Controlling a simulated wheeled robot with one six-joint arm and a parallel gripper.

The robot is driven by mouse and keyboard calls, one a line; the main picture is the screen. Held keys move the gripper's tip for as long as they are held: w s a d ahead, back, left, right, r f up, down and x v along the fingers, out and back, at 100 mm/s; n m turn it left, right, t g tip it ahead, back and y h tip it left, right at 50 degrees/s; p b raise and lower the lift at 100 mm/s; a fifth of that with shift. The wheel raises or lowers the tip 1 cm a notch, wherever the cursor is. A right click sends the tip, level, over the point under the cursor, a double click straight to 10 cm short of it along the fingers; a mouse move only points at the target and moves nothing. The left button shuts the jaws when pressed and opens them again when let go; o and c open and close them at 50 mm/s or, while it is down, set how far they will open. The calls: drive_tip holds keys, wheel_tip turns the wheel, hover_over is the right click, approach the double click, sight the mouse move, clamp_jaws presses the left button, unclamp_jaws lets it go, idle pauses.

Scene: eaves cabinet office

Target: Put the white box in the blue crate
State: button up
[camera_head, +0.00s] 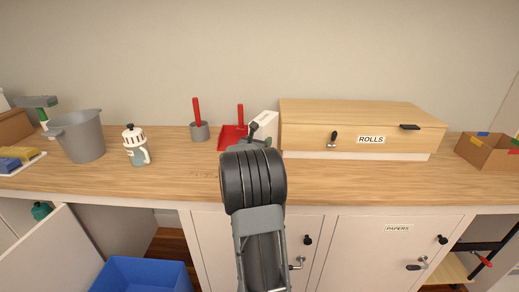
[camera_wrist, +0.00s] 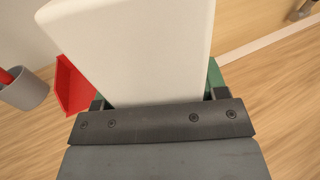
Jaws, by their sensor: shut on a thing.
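The white box (camera_head: 265,122) stands upright on or just above the wooden counter, left of the ROLLS cabinet, partly hidden by my arm. It fills the upper middle of the wrist view (camera_wrist: 135,45). My gripper (camera_head: 252,135) is shut on the white box; in the wrist view (camera_wrist: 160,98) green finger parts show on both sides of it. Whether the box touches the counter cannot be told. The blue crate (camera_head: 140,272) is low at the front, below the counter, beside an open cabinet door.
A red dustpan (camera_head: 230,137) is close left of the box. A grey pot with a red handle (camera_head: 199,131), a jug (camera_head: 136,147) and a grey bucket (camera_head: 80,136) stand further left. The ROLLS cabinet (camera_head: 350,130) is close on the right. The open white door (camera_head: 50,255) stands left of the crate.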

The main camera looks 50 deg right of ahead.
drive_tip(key=shift+w+d+f, duration=0.1)
drive_tip(key=shift+f, duration=1.6)
drive_tip(key=shift+f, duration=0.15)
drive_tip(key=o, duration=1.2)
